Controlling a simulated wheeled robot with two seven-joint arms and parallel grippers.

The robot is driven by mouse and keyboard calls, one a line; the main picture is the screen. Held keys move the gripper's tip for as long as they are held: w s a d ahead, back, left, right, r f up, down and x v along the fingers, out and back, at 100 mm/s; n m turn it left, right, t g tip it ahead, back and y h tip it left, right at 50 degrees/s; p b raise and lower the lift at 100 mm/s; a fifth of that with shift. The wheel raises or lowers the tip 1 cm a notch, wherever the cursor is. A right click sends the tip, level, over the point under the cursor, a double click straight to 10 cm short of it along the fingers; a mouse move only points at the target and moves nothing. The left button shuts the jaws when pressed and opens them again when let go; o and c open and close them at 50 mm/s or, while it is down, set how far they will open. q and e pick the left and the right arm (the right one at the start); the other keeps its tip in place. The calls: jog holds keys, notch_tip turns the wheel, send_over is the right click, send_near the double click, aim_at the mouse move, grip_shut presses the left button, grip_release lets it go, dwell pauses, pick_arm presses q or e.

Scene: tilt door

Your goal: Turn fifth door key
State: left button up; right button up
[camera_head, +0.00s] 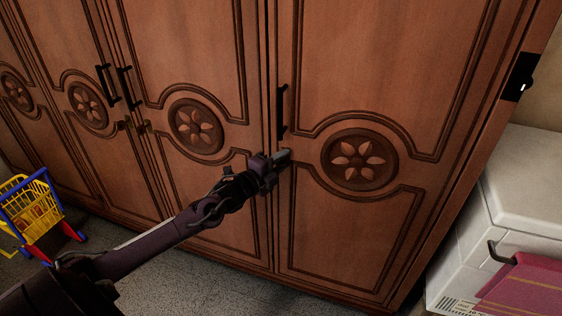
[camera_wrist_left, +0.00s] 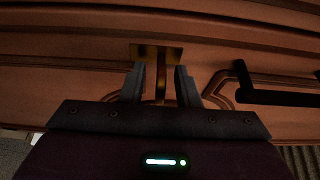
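The rightmost wardrobe door (camera_head: 335,225) is brown wood with a round flower carving and appears shut. My left gripper (camera_head: 283,157) is at this door's left edge, just below its black handle (camera_head: 282,112). In the left wrist view, a brass key (camera_wrist_left: 161,90) stands out from a brass lock plate (camera_wrist_left: 145,51). The open fingers of my left gripper (camera_wrist_left: 160,74) are on either side of the key, with a visible gap to each side. In the head view the gripper hides the key and lock. My right gripper is not in view.
More wardrobe doors (camera_head: 150,50) continue to the left, with other brass locks (camera_head: 142,126). A toy shopping cart (camera_head: 32,210) stands on the floor at left. A white cabinet (camera_head: 535,190) with a pink cloth (camera_head: 525,288) stands at right. Grey floor (camera_head: 180,285) lies in front.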

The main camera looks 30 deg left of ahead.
pick_arm(q)
jog(key=shift+c, duration=0.3)
grip_shut()
jog(key=shift+f+n, duration=0.1)
jog(key=shift+n, duration=0.2)
jog(key=n+t+b, duration=0.1)
jog(key=n, duration=0.1)
jog(key=shift+n, duration=0.4)
jog(key=n+t+y+b, duration=0.1)
jog(key=n+t, duration=0.1)
jog(key=n, duration=0.3)
jog(key=n+y, duration=0.1)
jog(key=n, duration=0.2)
jog(key=n+t+y, duration=0.1)
jog(key=n+y, duration=0.1)
jog(key=n, duration=0.1)
jog(key=shift+b, duration=0.4)
jog(key=n+y, duration=0.2)
jog(key=n, duration=0.1)
jog(key=n+y, duration=0.1)
jog(key=n, duration=0.3)
jog(key=shift+n+y, duration=0.3)
jog(key=shift+y, duration=0.1)
jog(key=shift+n, duration=0.4)
